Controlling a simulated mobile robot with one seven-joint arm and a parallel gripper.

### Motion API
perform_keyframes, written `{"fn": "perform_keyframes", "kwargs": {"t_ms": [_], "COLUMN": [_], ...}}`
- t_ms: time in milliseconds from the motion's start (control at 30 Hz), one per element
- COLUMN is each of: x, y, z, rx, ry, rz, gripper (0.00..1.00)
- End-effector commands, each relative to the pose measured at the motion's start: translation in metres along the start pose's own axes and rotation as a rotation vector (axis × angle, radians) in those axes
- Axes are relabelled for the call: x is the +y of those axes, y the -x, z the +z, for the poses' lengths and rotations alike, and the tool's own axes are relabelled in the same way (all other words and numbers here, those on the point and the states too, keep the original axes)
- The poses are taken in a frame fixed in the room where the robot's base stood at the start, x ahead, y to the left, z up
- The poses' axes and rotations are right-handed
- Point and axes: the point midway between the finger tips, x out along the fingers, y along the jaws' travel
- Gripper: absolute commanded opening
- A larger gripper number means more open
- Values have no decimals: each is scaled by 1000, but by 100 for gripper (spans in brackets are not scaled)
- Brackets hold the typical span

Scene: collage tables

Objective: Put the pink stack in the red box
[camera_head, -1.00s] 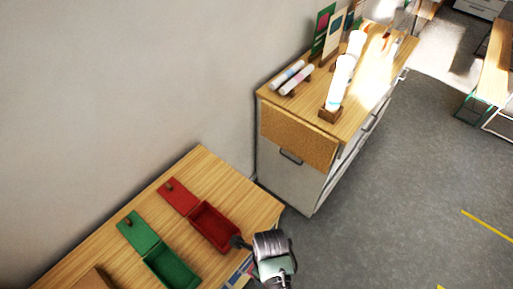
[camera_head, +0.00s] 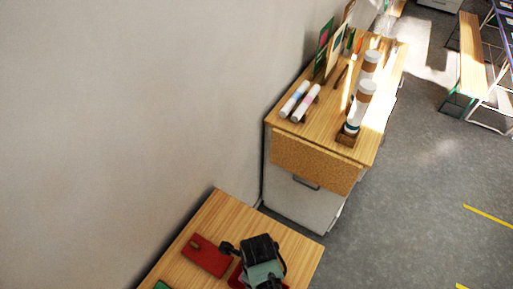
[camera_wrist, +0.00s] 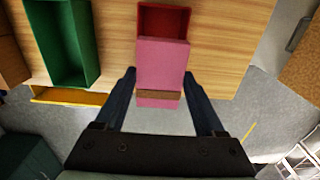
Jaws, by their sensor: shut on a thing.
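The pink stack (camera_wrist: 162,58) is a block with a brown band around it. In the wrist view it sits between the two fingers of my gripper (camera_wrist: 159,76), which is shut on it. The red box (camera_wrist: 163,8) shows just beyond the stack's far end, partly covered by it; I cannot tell the height between them. In the head view my gripper (camera_head: 262,262) is over the small table, hiding the stack and most of the red box (camera_head: 235,277). The box's red lid (camera_head: 206,256) lies flat to the left.
A green box (camera_wrist: 62,45) stands left of the red box, with a yellow piece (camera_wrist: 70,96) near the table edge. A wooden-topped cabinet (camera_head: 312,163) with white rolls (camera_head: 360,105) stands behind the table. Bare table (camera_head: 300,250) shows right of my gripper.

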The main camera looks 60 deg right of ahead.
Motion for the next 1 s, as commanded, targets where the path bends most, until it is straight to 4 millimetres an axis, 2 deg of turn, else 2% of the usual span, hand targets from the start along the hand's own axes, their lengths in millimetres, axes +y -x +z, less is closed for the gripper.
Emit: {"fn": "perform_keyframes", "kwargs": {"t_ms": [267, 733, 1000], "x": [0, 0, 0], "y": [-14, -58, -66], "z": [0, 0, 0], "rx": [0, 0, -1], "ry": [1, 1, 1], "rz": [0, 0, 0], "gripper": [14, 14, 14]}}
